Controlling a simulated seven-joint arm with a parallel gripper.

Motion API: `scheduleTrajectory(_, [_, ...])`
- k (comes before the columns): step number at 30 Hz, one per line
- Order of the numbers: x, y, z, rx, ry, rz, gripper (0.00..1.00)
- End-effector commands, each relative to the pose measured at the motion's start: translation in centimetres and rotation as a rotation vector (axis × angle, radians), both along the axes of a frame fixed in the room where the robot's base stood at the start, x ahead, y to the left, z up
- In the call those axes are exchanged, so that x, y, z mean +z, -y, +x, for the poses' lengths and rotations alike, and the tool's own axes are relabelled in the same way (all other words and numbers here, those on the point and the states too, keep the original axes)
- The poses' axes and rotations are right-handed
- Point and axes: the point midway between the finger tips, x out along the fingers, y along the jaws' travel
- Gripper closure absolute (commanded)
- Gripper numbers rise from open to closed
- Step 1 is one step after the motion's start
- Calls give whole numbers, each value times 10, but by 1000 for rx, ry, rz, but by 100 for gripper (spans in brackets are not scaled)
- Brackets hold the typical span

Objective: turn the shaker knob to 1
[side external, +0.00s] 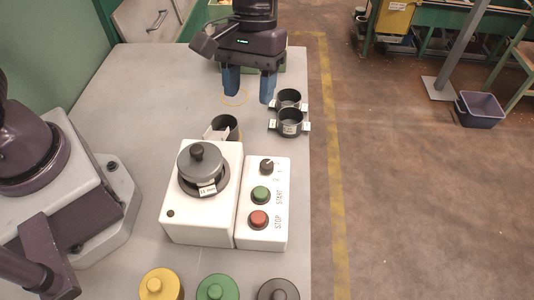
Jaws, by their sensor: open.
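The shaker knob (267,166) is a small black knob at the top of a white control panel (246,228). Small markings are printed beside it, and its exact setting is too small to tell. Below it on the panel are a green START button (261,195) and a red STOP button (258,220). My gripper (248,98) hangs above the table at the far side, beyond the panel and well apart from the knob. Its two blue fingers are spread, with nothing visible between them.
A white box with a grey lidded pot (199,163) stands left of the panel. Black cups (291,123) stand near the right table edge, and another dark cup (233,122) stands behind the box. Yellow (159,285), green (216,288) and dark (278,290) lidded containers line the front.

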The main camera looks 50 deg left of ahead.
Motion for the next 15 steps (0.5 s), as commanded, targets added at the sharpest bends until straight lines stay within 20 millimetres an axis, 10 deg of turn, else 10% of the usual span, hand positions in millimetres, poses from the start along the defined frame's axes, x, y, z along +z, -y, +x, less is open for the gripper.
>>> scheduleTrajectory(15, [-23, 29, 15, 319, -100, 13, 48])
